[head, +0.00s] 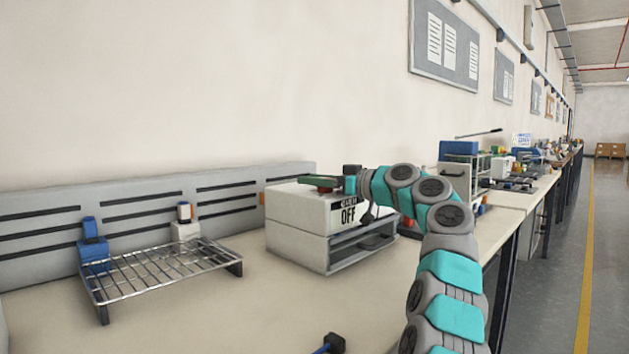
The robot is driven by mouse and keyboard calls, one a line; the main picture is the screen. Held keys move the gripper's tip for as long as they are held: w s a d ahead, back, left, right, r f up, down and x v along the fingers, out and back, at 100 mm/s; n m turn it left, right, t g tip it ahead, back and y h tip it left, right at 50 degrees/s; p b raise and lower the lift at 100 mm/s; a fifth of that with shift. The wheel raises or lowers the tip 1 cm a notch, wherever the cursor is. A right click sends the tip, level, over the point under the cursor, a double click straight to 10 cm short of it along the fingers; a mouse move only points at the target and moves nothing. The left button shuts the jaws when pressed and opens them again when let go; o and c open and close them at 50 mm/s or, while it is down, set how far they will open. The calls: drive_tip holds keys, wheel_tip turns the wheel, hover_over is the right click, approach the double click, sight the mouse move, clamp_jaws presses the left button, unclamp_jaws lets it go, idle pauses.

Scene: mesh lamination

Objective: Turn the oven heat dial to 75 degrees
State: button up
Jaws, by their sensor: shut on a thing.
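The oven (300,243) is a white box with an open dark slot low in its front. A label on its front reads "OFF".
A green and red item (320,182) shows at the oven's top. A wire rack (165,268) stands on the bench at left, with blue and white items behind it. A dark and blue object (331,344) lies at the front edge. The bench between is clear.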

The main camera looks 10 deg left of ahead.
clamp_jaws()
drive_tip(key=shift+f+b, duration=0.1)
drive_tip(key=shift+b, duration=0.3)
